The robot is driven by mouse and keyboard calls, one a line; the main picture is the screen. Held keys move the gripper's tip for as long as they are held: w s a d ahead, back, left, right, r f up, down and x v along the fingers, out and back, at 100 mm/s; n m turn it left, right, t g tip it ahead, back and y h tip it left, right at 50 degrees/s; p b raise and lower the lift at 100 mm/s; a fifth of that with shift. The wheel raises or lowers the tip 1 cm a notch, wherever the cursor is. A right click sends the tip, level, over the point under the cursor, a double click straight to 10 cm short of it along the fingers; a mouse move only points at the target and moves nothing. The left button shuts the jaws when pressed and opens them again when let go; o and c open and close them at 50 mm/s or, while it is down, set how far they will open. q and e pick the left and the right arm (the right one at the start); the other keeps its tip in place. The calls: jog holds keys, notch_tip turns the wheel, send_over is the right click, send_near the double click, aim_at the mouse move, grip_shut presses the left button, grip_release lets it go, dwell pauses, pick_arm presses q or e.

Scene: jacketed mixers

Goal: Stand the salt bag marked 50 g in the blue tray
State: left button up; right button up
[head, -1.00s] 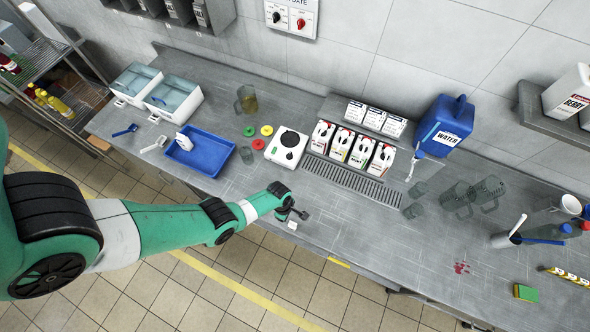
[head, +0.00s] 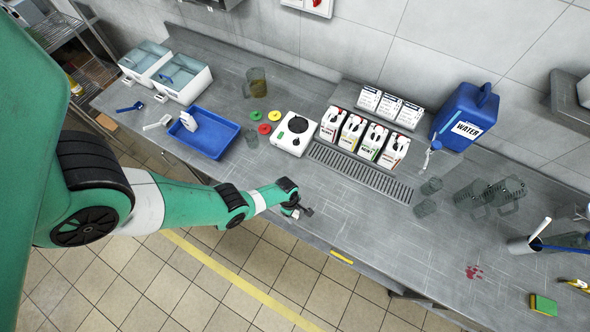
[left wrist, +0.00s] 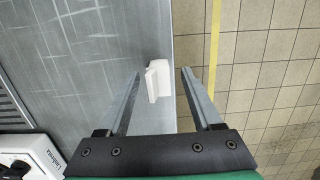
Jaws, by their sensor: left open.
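The blue tray (head: 213,148) lies on the counter at the left in the head view. A small white upright thing (head: 190,121) stands at its back left corner; I cannot read any mark on it. My left gripper (head: 301,211) is open above the counter's front edge. In the left wrist view a small white block (left wrist: 158,80), perhaps a bag, lies by the edge, beyond and between the open fingertips (left wrist: 160,72). No 50 g mark is legible on it, and nothing is held. My right gripper is not in view.
A white scale-like device (head: 293,134) and several cartons (head: 352,132) stand behind the gripper, with a grated strip (head: 360,172) in front of the cartons. A blue water jug (head: 465,118) is to the right. Cups (head: 425,208) stand there too. The front counter is mostly clear.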

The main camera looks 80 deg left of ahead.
pick_arm(q)
jog(key=shift+w+d+f+b, duration=0.1)
jog(key=shift+f+b, duration=0.25)
jog(key=shift+f, duration=0.6)
jog(key=shift+r, duration=0.15)
grip_shut()
